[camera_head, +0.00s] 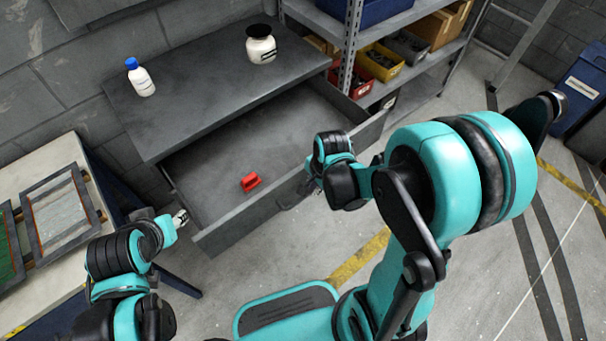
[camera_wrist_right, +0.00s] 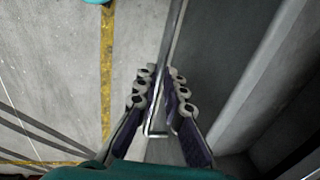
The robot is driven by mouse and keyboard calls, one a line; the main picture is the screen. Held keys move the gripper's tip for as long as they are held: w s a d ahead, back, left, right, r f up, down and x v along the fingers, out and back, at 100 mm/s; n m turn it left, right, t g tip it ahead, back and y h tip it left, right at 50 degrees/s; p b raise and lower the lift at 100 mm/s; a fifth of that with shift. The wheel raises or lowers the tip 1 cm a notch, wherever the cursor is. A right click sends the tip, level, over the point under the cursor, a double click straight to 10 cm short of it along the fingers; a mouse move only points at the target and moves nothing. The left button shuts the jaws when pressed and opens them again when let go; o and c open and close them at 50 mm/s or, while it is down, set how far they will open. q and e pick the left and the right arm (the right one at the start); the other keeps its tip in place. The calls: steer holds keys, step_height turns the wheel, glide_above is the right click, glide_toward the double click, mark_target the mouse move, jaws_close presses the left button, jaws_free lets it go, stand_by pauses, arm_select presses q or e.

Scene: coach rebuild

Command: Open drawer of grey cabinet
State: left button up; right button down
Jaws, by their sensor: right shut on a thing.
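The grey cabinet (camera_head: 205,85) stands against the wall. Its wide drawer (camera_head: 215,170) is pulled well out, with its inside showing. A small red object (camera_head: 250,182) lies on the drawer floor. My right gripper (camera_head: 307,188) is at the drawer's front face, partly hidden by its own wrist. In the right wrist view, my right gripper (camera_wrist_right: 162,92) is shut on a thin metal drawer handle (camera_wrist_right: 172,50) along the drawer front. My left gripper (camera_head: 180,218) is beside the drawer's front left corner; its finger opening is too small to judge.
A white bottle with a blue cap (camera_head: 140,78) and a white jar with a black lid (camera_head: 261,45) stand on the cabinet top. A shelf rack with bins (camera_head: 380,62) stands to the right. A workbench (camera_head: 45,165) is at left. The floor before the drawer is clear.

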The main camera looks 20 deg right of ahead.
steer(key=s+d, duration=0.2)
steer(key=s, duration=0.4)
steer(key=shift+d, duration=0.1)
steer(key=c, duration=1.6)
jaws_free()
step_height(320, 180, up, 12)
steer(key=s, duration=0.2)
steer(key=shift+d, duration=0.4)
steer(key=shift+f, duration=0.1)
steer(key=w+a+r+n+t, duration=0.2)
steer(key=a+r+n+t, duration=0.2)
steer(key=n, duration=1)
steer(key=shift+r+t+h, duration=0.2)
steer(key=shift+t+h, duration=0.2)
steer(key=shift+t, duration=0.2)
